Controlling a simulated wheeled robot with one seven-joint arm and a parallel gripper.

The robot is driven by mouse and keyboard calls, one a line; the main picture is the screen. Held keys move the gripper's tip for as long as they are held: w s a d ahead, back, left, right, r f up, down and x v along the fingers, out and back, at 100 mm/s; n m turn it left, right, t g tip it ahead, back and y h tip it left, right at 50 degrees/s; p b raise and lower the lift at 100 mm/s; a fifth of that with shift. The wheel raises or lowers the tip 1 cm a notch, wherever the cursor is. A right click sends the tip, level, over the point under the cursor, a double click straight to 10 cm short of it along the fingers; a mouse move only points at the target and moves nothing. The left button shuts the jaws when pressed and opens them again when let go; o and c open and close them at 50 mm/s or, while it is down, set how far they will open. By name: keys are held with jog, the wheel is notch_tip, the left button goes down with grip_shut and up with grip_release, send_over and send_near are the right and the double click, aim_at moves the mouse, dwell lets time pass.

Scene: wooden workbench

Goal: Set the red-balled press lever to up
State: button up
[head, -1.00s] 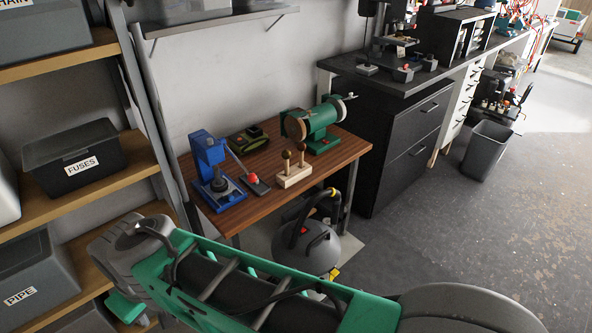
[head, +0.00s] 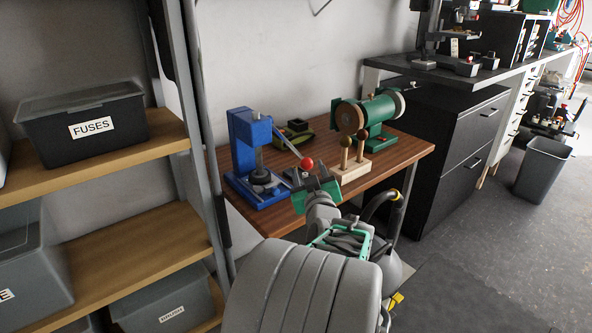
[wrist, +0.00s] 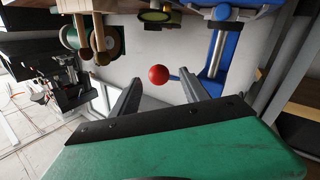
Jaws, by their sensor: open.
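The blue press (head: 243,150) stands at the left end of the wooden bench. Its thin lever slopes down to the right and ends in a red ball (head: 306,163). My gripper (head: 311,182) is just below and in front of the ball. In the wrist view the red ball (wrist: 158,75) appears between the two open fingers (wrist: 162,80), near their tips, with the blue press (wrist: 222,45) behind to the right. The fingers do not appear to touch the ball. Part of the bench is hidden behind my arm.
A wooden block with ball-topped pegs (head: 350,172) stands close right of my gripper. Behind are a green machine (head: 370,115) and a small olive-green object (head: 294,131). A shelf post (head: 205,150) rises left of the bench (head: 405,150).

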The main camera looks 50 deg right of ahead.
aim_at(287, 141)
jog(key=x, duration=0.7)
jog(key=shift+d, duration=0.15)
jog(key=shift+c, duration=0.3)
grip_shut()
dwell(0.8)
